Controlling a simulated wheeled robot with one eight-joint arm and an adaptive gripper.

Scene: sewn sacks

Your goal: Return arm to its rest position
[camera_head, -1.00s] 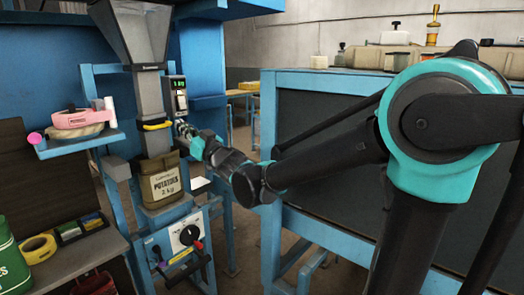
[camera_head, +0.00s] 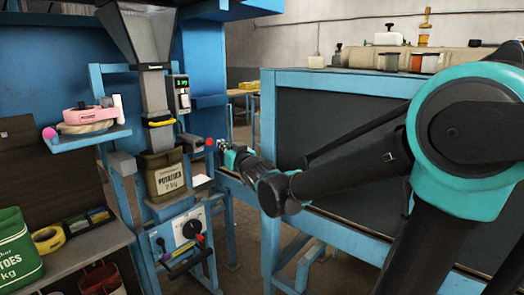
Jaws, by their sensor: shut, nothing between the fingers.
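My arm reaches from the right side toward the blue machine. My gripper (camera_head: 226,155) is at its far end, small in the view, shut and empty. It is to the right of the potato sack (camera_head: 166,178) and apart from it. The sack is olive-brown with a pale label, upright under the grey filling spout (camera_head: 155,100). A red button (camera_head: 210,142) shows just left of my gripper.
A blue-framed dark panel bench (camera_head: 340,115) stands behind my arm, with bottles and jars on top. At left, a shelf (camera_head: 95,245) holds a green sack (camera_head: 18,245) and a yellow tape roll (camera_head: 48,239). A control box (camera_head: 185,235) with levers sits below the potato sack.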

